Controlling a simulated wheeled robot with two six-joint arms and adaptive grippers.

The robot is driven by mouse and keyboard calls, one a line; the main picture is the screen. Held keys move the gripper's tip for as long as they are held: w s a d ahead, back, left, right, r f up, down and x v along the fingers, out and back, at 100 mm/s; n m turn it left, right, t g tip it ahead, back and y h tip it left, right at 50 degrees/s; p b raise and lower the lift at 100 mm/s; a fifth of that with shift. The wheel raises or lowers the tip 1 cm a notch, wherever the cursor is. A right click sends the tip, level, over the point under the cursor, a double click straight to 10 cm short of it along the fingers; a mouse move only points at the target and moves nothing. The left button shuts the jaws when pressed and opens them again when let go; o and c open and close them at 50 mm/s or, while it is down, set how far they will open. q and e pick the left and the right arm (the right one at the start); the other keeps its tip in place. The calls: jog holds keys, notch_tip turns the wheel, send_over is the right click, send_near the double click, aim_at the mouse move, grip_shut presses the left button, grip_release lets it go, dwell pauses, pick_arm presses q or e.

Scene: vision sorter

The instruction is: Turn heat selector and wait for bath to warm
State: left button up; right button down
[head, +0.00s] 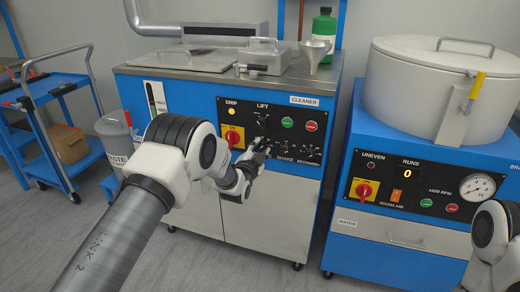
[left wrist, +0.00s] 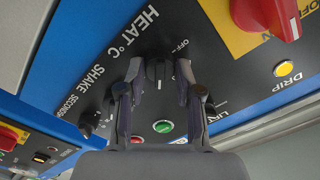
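The heat selector is a dark knob (left wrist: 158,74) on the black panel of the blue cleaner (head: 262,130), with "HEAT °C" and "OFF" printed by it. My left gripper (left wrist: 159,72) is in front of the panel with one finger on each side of the knob. The fingers look open, with narrow gaps between them and the knob; contact cannot be told. In the head view my left gripper (head: 260,150) covers the knob. The yellow drip lamp (head: 233,112) looks lit. My right gripper is out of view; part of my right arm shows at the lower right.
A red switch (head: 232,136) on yellow, a green button (head: 287,122) and a red button (head: 311,126) are close by on the panel. A second blue machine with a round drum (head: 420,95) stands to the right. A blue cart (head: 55,85) and a waste bin (head: 117,140) stand left.

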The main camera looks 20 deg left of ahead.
pick_arm(q)
jog(key=shift+o, duration=1)
jog(key=s, duration=1.2)
jog(key=shift+a, duration=0.2)
